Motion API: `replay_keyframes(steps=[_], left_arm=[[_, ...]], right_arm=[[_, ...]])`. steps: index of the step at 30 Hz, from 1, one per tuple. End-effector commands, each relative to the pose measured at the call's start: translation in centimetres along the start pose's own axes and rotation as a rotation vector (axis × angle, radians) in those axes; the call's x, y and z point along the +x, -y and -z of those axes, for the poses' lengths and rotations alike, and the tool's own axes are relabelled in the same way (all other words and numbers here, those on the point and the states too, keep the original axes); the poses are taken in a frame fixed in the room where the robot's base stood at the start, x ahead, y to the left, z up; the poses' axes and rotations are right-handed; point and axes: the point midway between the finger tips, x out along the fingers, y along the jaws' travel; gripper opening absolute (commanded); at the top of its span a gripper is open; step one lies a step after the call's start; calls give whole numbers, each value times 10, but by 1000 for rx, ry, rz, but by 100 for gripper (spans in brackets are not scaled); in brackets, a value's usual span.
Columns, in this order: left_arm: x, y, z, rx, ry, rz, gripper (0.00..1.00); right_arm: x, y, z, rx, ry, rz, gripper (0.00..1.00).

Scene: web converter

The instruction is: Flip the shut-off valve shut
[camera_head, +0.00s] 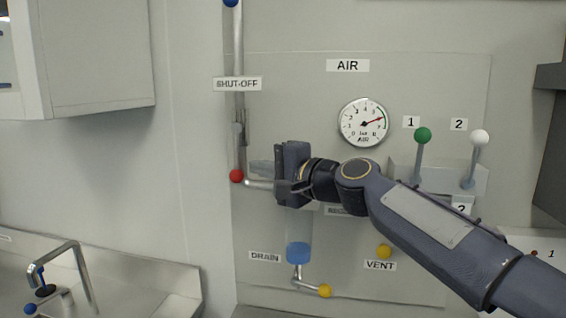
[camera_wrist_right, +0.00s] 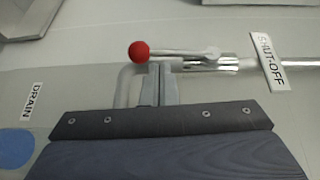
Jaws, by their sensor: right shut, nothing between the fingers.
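The shut-off valve's lever ends in a red ball (camera_head: 236,176) and hangs down along the vertical pipe, below the SHUT-OFF label (camera_head: 237,83). In the right wrist view the red ball (camera_wrist_right: 139,51) and its metal lever (camera_wrist_right: 185,57) lie just beyond my fingertips. My right gripper (camera_head: 260,167) is just right of the red ball in the head view. In the wrist view its fingers (camera_wrist_right: 158,72) are together and empty, their tips close to the lever near the ball. I cannot tell whether they touch it. My left gripper is not in view.
An air gauge (camera_head: 364,122), a green-ball lever (camera_head: 422,137) and a white-ball lever (camera_head: 479,138) are on the panel. Below my arm are a blue drain part (camera_head: 298,252), a yellow ball (camera_head: 325,291) and another by VENT (camera_head: 384,251). A sink tap (camera_head: 75,262) stands lower left.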

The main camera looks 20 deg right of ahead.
Motion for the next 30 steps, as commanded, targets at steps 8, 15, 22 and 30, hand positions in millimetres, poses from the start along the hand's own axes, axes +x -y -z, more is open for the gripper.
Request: replay_keyframes(steps=[8,15,22,30], left_arm=[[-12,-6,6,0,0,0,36],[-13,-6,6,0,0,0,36],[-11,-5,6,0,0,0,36],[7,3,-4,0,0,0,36]], right_arm=[[34,1,0,0,1,0,0],[38,0,0,-1,1,0,0],[37,-1,0,0,0,2,0],[37,-6,5,21,0,41,0]])
